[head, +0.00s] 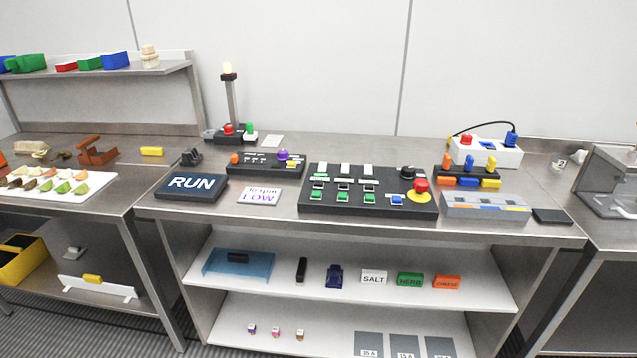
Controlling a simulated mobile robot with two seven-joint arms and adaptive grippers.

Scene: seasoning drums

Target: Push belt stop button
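Several buttons could be the belt stop, and no label naming it is readable. A large red mushroom button (421,185) on a yellow base sits at the right end of the black control panel (330,205). Another red button (466,139) is on the white box (507,155) at the back right. Neither of my grippers shows in the head view.
The control panel stands on a steel table (300,228). Shelves below hold labelled blocks.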

